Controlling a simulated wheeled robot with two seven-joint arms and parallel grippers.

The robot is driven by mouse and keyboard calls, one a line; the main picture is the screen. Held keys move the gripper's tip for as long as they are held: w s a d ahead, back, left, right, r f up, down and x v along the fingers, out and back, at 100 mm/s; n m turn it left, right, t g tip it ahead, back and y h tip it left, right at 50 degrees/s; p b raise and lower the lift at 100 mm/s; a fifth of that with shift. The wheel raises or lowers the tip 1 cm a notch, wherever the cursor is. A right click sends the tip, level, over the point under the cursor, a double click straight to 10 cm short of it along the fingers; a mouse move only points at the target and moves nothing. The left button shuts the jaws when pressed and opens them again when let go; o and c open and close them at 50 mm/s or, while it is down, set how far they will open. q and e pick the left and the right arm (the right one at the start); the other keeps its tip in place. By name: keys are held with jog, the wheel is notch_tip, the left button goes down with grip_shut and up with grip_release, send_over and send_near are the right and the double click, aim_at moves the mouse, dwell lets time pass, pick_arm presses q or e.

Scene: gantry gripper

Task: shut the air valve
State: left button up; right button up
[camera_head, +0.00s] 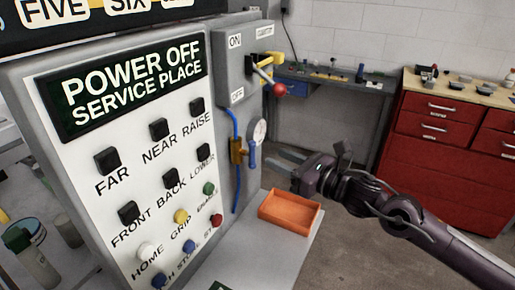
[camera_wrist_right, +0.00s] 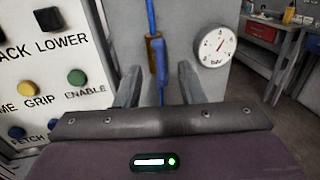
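The air valve has a brass body (camera_head: 236,151) on the side of the grey panel, in line with a blue hose, and a blue lever handle (camera_head: 252,155) that hangs straight down, roughly parallel to the hose. In the right wrist view the brass body (camera_wrist_right: 154,50) and blue handle (camera_wrist_right: 162,62) are at upper middle. My right gripper (camera_head: 270,155) is open and empty, a short way right of the handle. In the wrist view its two fingers (camera_wrist_right: 159,72) stand on either side of the handle. My left gripper is not in view.
A round pressure gauge (camera_head: 259,131) sits just above the handle. A red-knobbed lever (camera_head: 279,89) sticks out higher up. An orange tray (camera_head: 290,226) lies on the shelf below. The button panel (camera_head: 105,230) stands left; a red cabinet (camera_head: 430,165) is farther back.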

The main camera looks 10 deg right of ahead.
aim_at(251, 155)
jog(key=p+x, duration=0.3)
jog(key=x, duration=0.4)
jog(key=shift+w+a, duration=0.25)
jog(key=shift+a, duration=0.1)
grip_shut()
